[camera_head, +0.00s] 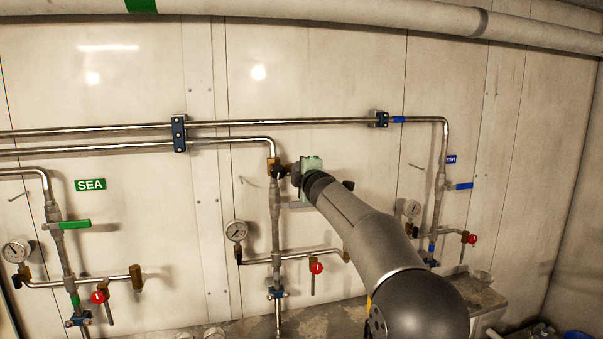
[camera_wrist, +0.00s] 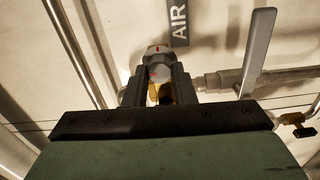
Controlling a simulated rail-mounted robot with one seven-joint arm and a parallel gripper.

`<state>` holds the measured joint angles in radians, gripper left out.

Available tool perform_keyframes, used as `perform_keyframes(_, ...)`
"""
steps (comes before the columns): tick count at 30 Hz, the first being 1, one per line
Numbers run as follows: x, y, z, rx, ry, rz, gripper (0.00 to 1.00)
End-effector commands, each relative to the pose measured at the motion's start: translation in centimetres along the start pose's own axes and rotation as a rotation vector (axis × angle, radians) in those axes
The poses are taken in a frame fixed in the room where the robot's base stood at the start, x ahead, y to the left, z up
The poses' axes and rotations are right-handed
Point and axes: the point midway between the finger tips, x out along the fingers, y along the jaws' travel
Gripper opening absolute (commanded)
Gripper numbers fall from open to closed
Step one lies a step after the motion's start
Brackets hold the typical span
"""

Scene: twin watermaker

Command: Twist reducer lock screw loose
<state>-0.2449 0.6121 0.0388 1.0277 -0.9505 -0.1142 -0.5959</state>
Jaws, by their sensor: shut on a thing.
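My gripper (camera_head: 285,172) reaches to the upper part of the middle vertical pipe, beside the brass reducer fitting (camera_head: 272,163). In the wrist view my gripper (camera_wrist: 159,76) has its two dark fingers closed around a small part, which I take to be the reducer lock screw. A pale round cap with a red mark (camera_wrist: 157,52) shows just beyond the fingertips, and yellow brass (camera_wrist: 161,93) shows between the fingers. The fingers hide most of the gripped part, so its turn cannot be read.
A grey lever handle (camera_wrist: 257,48) stands right of my gripper, near the AIR label (camera_wrist: 179,22). A pressure gauge (camera_head: 236,231) and a red-knobbed valve (camera_head: 316,267) sit lower. Green (camera_head: 75,224) and blue (camera_head: 460,186) handles are on the side pipes.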

Motion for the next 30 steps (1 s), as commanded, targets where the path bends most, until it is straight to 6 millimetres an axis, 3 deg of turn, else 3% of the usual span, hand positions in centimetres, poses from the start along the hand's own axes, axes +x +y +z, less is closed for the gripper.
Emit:
perform_keyframes(20,0.01,-0.03,-0.03,-0.068,0.000,0.000,0.01)
perform_keyframes(21,0.01,-0.03,-0.03,-0.067,0.000,0.000,0.26)
perform_keyframes(23,0.01,-0.03,-0.03,-0.067,0.000,0.000,0.43)
perform_keyframes(30,0.00,-0.04,-0.02,-0.066,0.000,0.000,0.45)
